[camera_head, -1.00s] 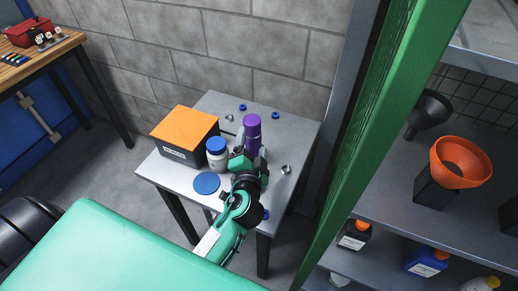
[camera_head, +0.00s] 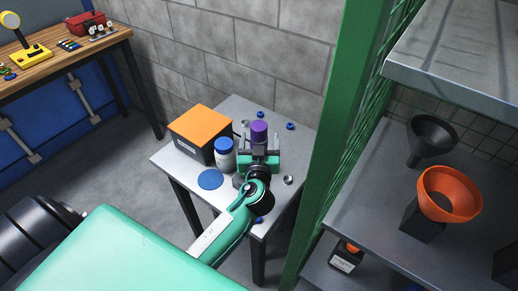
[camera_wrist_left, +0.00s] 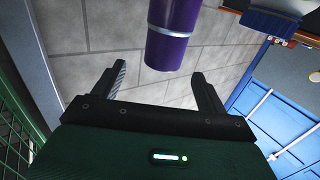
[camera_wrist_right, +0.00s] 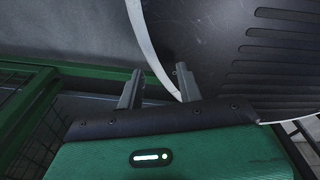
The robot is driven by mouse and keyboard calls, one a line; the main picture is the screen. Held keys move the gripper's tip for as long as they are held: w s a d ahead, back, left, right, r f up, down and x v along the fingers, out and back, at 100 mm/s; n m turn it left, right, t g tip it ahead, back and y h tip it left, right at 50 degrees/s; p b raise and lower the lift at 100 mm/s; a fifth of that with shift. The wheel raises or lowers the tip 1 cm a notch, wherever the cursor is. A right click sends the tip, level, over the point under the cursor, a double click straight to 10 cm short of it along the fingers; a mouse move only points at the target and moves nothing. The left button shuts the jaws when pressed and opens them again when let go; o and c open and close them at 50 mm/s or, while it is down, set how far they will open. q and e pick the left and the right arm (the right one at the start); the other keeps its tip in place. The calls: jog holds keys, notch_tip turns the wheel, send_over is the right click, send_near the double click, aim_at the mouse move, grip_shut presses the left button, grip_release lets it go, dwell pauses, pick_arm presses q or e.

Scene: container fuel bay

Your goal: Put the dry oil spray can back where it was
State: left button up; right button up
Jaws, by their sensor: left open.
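The purple spray can (camera_head: 259,134) with a pale band stands upright on the small grey table (camera_head: 228,207); whether it is the dry oil can I cannot read. My left gripper (camera_head: 260,151) is open at the can's near side, its fingers spread to either side. In the left wrist view the can (camera_wrist_left: 173,32) appears ahead, between and beyond the open fingers (camera_wrist_left: 160,82), with no visible contact. The can's base is hidden behind the gripper in the head view. My right gripper (camera_wrist_right: 158,82) shows only in its wrist view, fingers apart and empty.
A blue-capped white bottle (camera_head: 224,155), a dark box with orange top (camera_head: 201,123) and a blue disc (camera_head: 210,179) are left of the gripper. A green post (camera_head: 335,140) and shelves with an orange funnel (camera_head: 449,193) are on the right.

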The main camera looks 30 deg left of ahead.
aim_at(259, 121)
pick_arm(q)
jog(key=shift+x, duration=1.2)
jog(key=shift+w+a, duration=0.1)
jog(key=shift+w, duration=0.1)
jog(key=shift+w+a+r+p, duration=0.1)
jog(key=shift+w+p, duration=0.1)
jog(key=shift+p, duration=0.2)
jog(key=p+x, duration=0.2)
jog(key=x, duration=0.2)
jog(key=shift+a, duration=0.2)
jog(key=shift+w+a, duration=0.15)
jog(key=shift+w, duration=0.15)
pick_arm(e)
jog(key=s, duration=0.1)
jog(key=d+r, duration=0.1)
jog(key=s+r, duration=0.1)
jog(key=shift+s+d, duration=0.25)
jog(key=shift+s, duration=0.1)
pick_arm(q)
grip_shut()
pick_arm(e)
jog(key=shift+s, duration=0.1)
